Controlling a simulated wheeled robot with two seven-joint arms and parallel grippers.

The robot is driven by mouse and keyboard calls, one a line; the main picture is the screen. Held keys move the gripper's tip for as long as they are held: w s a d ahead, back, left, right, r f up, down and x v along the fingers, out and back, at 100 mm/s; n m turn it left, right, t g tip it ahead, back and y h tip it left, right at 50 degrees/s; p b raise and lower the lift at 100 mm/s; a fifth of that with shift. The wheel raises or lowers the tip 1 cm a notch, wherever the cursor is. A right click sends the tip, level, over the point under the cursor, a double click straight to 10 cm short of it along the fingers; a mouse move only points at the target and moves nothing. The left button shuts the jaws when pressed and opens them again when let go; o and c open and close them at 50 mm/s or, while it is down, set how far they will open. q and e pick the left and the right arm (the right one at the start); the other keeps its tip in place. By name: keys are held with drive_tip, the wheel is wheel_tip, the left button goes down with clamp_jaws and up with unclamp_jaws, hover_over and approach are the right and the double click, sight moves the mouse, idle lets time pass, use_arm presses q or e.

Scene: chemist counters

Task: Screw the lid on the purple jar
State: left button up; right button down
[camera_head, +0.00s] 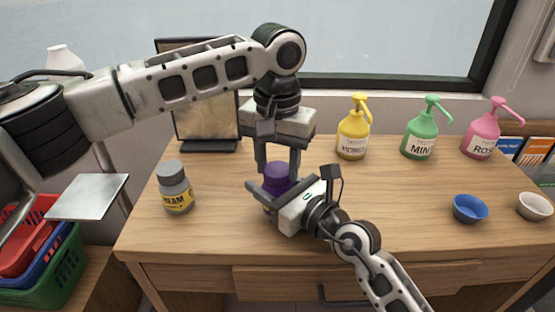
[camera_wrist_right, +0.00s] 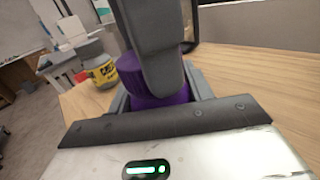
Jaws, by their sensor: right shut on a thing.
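The purple jar (camera_wrist_right: 150,100) stands upright near the middle of the counter, largely hidden by my grippers; its purple top (camera_head: 276,175) shows in the head view. My right gripper (camera_head: 274,190) comes in from the lower right and is shut around the jar from the side. My left gripper (camera_head: 279,164) points straight down from above, with a finger on each side of the purple top. I cannot tell whether these fingers press on it. One left finger covers part of the purple in the right wrist view, so the join between lid and jar is unclear.
A grey jar with a yellow label (camera_head: 175,187) stands left. A yellow bottle (camera_head: 354,128), green bottle (camera_head: 427,128) and pink bottle (camera_head: 483,130) stand behind to the right. A blue bowl (camera_head: 470,209) and white bowl (camera_head: 534,206) sit right. A dark-framed panel (camera_head: 207,125) stands behind.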

use_arm(q)
drive_tip(key=c, duration=0.3)
drive_tip(key=m, duration=0.4)
drive_tip(key=shift+f, duration=0.1)
drive_tip(key=shift+c, duration=0.2)
drive_tip(key=m, duration=0.7)
drive_tip(key=o, duration=1.1)
drive_tip(key=shift+r, duration=2.3)
drive_tip(key=shift+c, duration=0.4)
